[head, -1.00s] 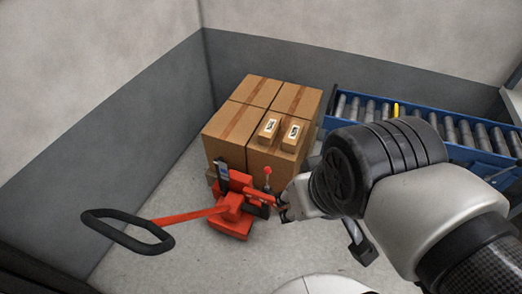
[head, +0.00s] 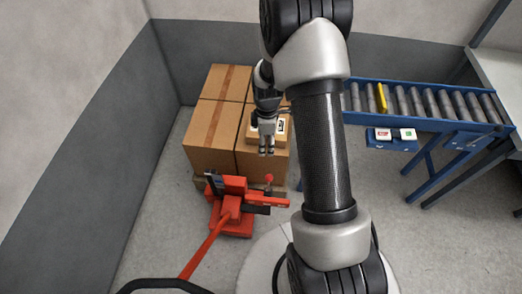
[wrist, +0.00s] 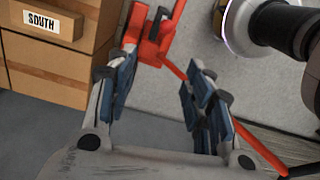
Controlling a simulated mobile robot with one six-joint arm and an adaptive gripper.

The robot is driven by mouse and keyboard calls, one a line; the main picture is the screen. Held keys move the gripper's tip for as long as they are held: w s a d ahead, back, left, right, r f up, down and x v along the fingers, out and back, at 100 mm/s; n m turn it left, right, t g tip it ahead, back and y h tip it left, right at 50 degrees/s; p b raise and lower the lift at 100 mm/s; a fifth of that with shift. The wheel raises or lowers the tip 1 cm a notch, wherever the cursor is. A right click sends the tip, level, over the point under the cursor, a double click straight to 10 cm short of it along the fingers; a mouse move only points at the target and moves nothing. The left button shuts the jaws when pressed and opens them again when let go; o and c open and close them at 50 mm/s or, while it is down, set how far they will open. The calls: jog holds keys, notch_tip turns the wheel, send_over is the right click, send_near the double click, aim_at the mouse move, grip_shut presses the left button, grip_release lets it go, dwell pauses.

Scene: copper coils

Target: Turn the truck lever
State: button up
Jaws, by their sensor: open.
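The red pallet truck (head: 236,212) stands on the floor in front of the stacked boxes, its long handle running toward the lower left. A small lever with a red ball knob (head: 269,178) stands at its right side. My gripper (head: 266,151) is open and empty, pointing down in front of the boxes. In the head view it appears just above the knob, apart from it. In the wrist view the open fingers (wrist: 160,90) have nothing between them that I can see held.
Large cardboard boxes (head: 212,123) sit on a pallet behind the truck, with small labelled boxes on top; one label reads SOUTH (wrist: 45,22). A blue roller conveyor (head: 425,120) with a button box (head: 391,138) stands right. Floor left of the truck is clear.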

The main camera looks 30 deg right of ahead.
jog(key=n, duration=0.1)
send_near(269, 176)
jog(key=shift+g, duration=0.3)
notch_tip(269, 176, down, 11)
jog(key=b, duration=0.4)
jog(key=shift+f, duration=0.2)
jog(key=shift+c, duration=0.2)
grip_shut()
jog(key=shift+s, duration=0.1)
